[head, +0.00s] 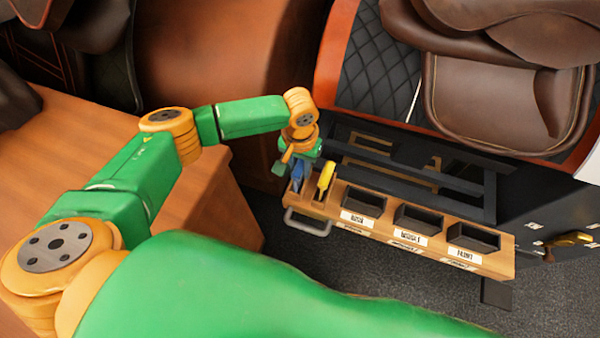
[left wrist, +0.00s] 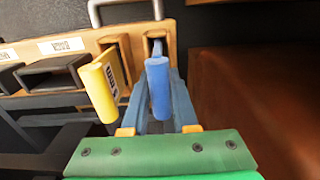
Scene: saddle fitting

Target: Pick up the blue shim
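The blue shim (left wrist: 158,88) stands in an end slot of the wooden rack (left wrist: 125,38), its upper part sticking out towards the wrist camera. In the head view the blue shim (head: 297,176) is at the rack's left end, partly hidden by my gripper. My left gripper (left wrist: 160,100) has one grey-blue finger on each side of the shim. The fingers look open, with a dark gap between them; contact with the shim is unclear. In the head view the left gripper (head: 291,165) is just above the rack. My right gripper is out of view.
A yellow shim (left wrist: 103,88) stands in the adjacent slot, close to my left finger. Several dark, labelled bins (head: 418,218) run along the rack to the right. A metal handle (head: 306,222) juts from its left end. A brown saddle (head: 500,90) is behind.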

